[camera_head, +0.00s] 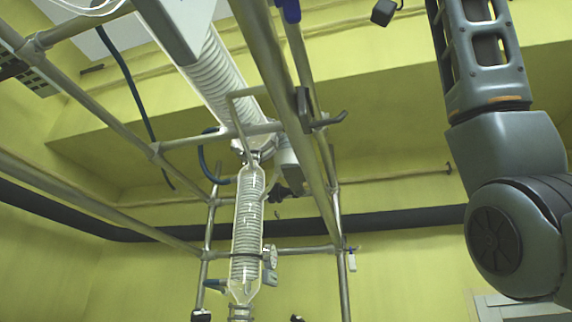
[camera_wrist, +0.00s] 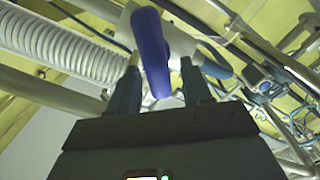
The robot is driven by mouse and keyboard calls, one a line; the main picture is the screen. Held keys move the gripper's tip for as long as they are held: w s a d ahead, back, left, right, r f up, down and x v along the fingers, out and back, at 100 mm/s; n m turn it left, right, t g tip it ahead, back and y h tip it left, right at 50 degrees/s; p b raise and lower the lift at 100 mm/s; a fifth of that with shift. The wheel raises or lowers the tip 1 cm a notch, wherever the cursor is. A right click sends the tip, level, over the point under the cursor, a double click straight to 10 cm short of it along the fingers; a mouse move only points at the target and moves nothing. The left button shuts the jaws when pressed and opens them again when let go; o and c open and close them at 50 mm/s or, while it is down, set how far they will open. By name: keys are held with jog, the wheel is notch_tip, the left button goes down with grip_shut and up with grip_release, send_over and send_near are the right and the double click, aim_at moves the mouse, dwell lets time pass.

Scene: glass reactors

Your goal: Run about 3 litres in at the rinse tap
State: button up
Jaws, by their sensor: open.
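In the wrist view my gripper (camera_wrist: 160,72) is open, with one dark finger at each side. A blue lever handle (camera_wrist: 152,50) on a white body (camera_wrist: 180,42) hangs down between or just beyond the fingers. I cannot tell whether either finger touches it. I cannot tell from the frames whether this is the rinse tap. In the head view a blue piece (camera_head: 291,11) shows at the top edge by the frame; whether it is the same handle is unclear. My gripper is outside the head view. No water or volume reading is visible.
A glass column with a coil (camera_head: 247,225) hangs in a metal pipe frame (camera_head: 320,190). A ribbed white duct (camera_head: 222,75) runs above it and also shows in the wrist view (camera_wrist: 65,48). Pipes and small valve fittings (camera_wrist: 258,80) crowd the wrist view's right side.

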jog(key=b+v, duration=0.1)
jog(key=v, duration=0.6)
jog(key=shift+d+b, duration=0.3)
jog(key=shift+b, duration=0.1)
jog(key=shift+s, duration=0.1)
dwell(6.8)
